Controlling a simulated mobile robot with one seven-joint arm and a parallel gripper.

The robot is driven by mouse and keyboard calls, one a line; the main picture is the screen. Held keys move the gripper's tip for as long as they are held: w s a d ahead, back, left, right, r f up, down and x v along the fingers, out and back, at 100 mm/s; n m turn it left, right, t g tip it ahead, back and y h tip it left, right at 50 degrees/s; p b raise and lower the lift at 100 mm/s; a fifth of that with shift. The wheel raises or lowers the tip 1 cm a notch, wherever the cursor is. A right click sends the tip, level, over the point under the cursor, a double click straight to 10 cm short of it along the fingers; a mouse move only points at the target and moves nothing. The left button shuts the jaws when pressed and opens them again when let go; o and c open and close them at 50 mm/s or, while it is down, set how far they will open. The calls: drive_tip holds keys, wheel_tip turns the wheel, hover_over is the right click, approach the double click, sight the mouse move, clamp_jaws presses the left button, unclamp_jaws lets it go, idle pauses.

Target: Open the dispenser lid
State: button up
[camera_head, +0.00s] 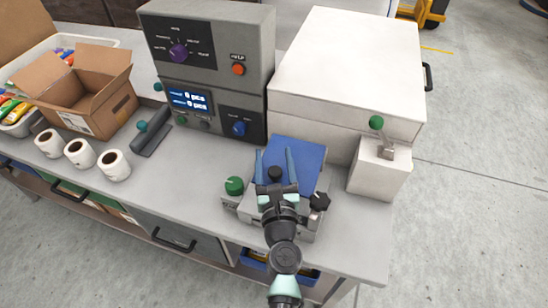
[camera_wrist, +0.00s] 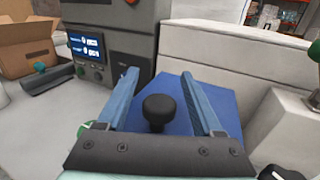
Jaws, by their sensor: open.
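A blue lid (camera_head: 308,155) with a black knob lies on top of a low grey dispenser (camera_head: 306,236) near the counter's front edge, and appears closed. The lid also shows in the wrist view (camera_wrist: 178,92). The black knob (camera_wrist: 159,110) stands upright between my two blue fingers there. My gripper (camera_head: 275,152) is open over the lid, with a finger on each side of the knob (camera_head: 275,173). I see gaps between the knob and both fingers in the wrist view. My gripper hides part of the dispenser's front.
A grey control console (camera_head: 205,85) stands behind left, a large white box (camera_head: 345,70) behind right. A white block with a green-tipped lever (camera_head: 379,170) stands close on the right.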

clamp_jaws()
idle(1.4)
